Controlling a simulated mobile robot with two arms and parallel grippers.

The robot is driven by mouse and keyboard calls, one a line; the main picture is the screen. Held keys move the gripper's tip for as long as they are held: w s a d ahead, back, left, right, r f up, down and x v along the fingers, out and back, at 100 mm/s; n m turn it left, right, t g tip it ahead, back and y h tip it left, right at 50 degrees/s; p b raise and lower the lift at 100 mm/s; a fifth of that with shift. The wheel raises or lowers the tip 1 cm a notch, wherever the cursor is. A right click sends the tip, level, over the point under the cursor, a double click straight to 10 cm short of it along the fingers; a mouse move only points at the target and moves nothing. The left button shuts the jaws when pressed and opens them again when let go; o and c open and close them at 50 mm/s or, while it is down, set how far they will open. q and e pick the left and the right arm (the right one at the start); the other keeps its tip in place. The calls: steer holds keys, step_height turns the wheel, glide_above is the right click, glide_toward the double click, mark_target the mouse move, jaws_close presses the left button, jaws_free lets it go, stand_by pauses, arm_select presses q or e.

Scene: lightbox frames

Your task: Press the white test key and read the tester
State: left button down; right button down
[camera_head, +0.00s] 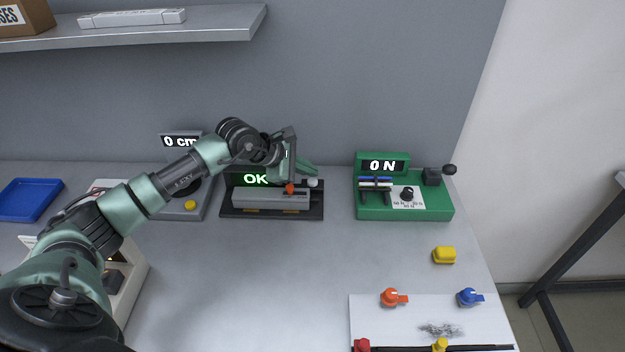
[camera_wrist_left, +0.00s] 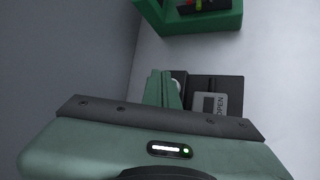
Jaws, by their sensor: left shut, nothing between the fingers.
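The tester (camera_head: 270,200) is a grey unit on a black base at the back of the bench. Its dark display (camera_head: 250,178) shows "OK" in green letters. A red knob (camera_head: 290,188) and the white test key (camera_head: 312,183) are at its right part. My left gripper (camera_head: 312,170) is shut and empty, its green fingertips right at the white key. In the left wrist view the shut fingers (camera_wrist_left: 163,88) partly cover the white key (camera_wrist_left: 177,84), beside the tester's black base (camera_wrist_left: 228,88). I cannot tell whether they touch it. My right gripper is not in view.
A green device (camera_head: 425,205) reading "0 N" stands to the right; a grey device (camera_head: 203,198) reading "0 cm" stands to the left, partly behind my arm. A blue tray (camera_head: 30,200) is far left. A yellow block (camera_head: 444,255) lies at right. The middle bench is clear.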

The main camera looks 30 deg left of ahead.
mark_target(309, 182)
arm_select(q)
steer(key=shift+r, duration=0.1)
steer(key=shift+r+p, duration=1.3)
steer(key=shift+r, duration=1.15)
steer(key=shift+f, duration=0.1)
